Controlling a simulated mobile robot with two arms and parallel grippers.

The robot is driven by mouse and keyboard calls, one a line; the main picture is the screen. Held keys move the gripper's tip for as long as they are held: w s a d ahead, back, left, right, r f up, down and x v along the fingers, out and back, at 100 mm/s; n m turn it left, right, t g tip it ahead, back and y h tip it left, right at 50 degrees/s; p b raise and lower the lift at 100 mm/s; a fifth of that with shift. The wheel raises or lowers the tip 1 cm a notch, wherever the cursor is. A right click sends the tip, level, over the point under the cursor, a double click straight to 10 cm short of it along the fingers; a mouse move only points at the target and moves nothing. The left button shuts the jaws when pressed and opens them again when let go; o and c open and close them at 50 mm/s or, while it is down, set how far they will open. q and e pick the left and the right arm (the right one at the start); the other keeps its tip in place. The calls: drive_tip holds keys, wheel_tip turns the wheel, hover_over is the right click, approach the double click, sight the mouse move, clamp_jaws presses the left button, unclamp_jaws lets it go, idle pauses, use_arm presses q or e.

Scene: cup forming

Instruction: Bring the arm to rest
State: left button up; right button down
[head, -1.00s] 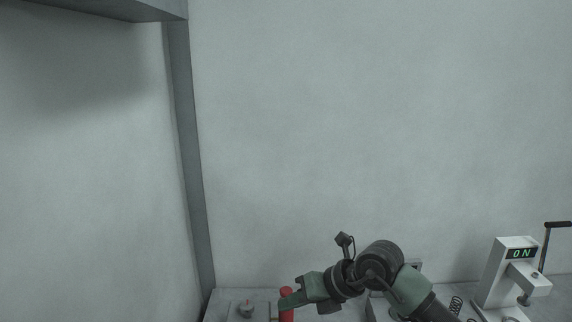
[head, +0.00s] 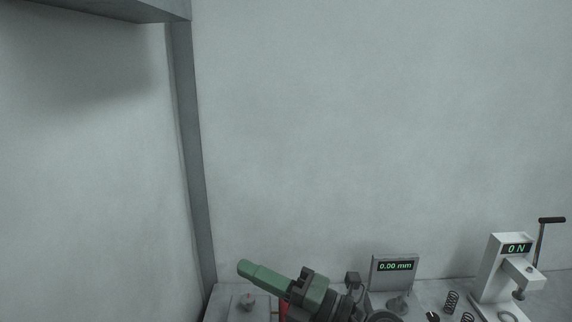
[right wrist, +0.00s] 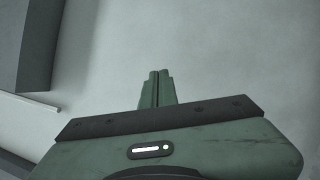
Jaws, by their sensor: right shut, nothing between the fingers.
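My right gripper (head: 258,274) is green and points left, above the bench at the bottom of the head view. In the right wrist view its two fingers (right wrist: 157,88) lie side by side, shut with nothing between them, in front of a bare pale wall. Part of my right arm shows low in the head view and covers things behind it. My left gripper is not in view.
The bench (head: 222,300) runs along the bottom. A red object (head: 283,310) is mostly hidden behind my gripper. The space above is clear.

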drive_tip(key=w+d+m+t+h, duration=0.3)
drive_tip(key=d+m+t+h, duration=0.95)
drive_tip(key=m, duration=0.75)
drive_tip(key=s+d+f+m+g+h, duration=0.2)
drive_tip(key=d+f+m+h, duration=0.25)
drive_tip(key=d+f, duration=0.3)
drive_tip(key=s+d+f+m+g+h, duration=0.2)
drive_tip(key=d+f+m+g+h, duration=0.1)
drive_tip(key=d+f+m, duration=0.4)
drive_tip(key=s+f+m+g+y, duration=0.1)
drive_tip(key=s+f+g, duration=0.5)
drive_tip(key=s+f, duration=0.45)
drive_tip(key=s+f+g, duration=0.6)
drive_tip(key=s+f, duration=0.2)
drive_tip(key=s, duration=0.5)
drive_tip(key=s+f+g, duration=0.1)
drive_tip(key=s+f, duration=0.1)
drive_tip(key=f, duration=1.2)
drive_tip(key=s+f, duration=0.2)
drive_tip(key=f, duration=1.2)
drive_tip(key=s+d+f+g, duration=0.1)
drive_tip(key=s+d+f, duration=0.1)
drive_tip(key=s+f, duration=1.2)
drive_tip(key=shift+s+f, duration=0.2)
drive_tip(key=shift+s, duration=0.65)
